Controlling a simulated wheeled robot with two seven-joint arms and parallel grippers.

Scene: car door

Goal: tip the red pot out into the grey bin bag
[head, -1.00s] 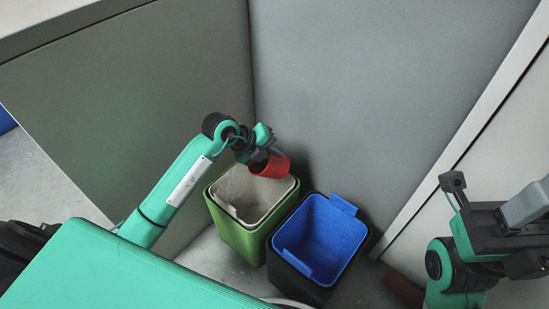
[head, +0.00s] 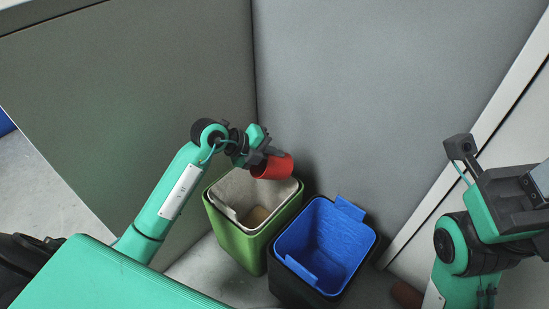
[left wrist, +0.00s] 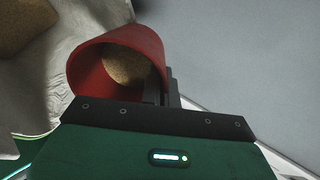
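The red pot (head: 272,167) is tilted on its side above the grey bin bag (head: 230,189), which lines the green bin. My left gripper (head: 259,157) is shut on the pot's wall, with one dark finger on each side of it in the left wrist view (left wrist: 162,92). There the pot (left wrist: 88,75) shows brown, grainy matter (left wrist: 126,66) inside. A brown patch (head: 257,215) lies low in the grey bag; brown matter also shows at the left wrist view's top left (left wrist: 22,22). My right gripper (head: 515,188) is at the right, its fingers not clear.
The green bin (head: 236,241) stands in the corner between grey walls. Right beside it is a black bin (head: 297,289) with a blue bag (head: 325,245). A brown-red object (head: 406,294) lies on the floor at the right, partly hidden by my right arm.

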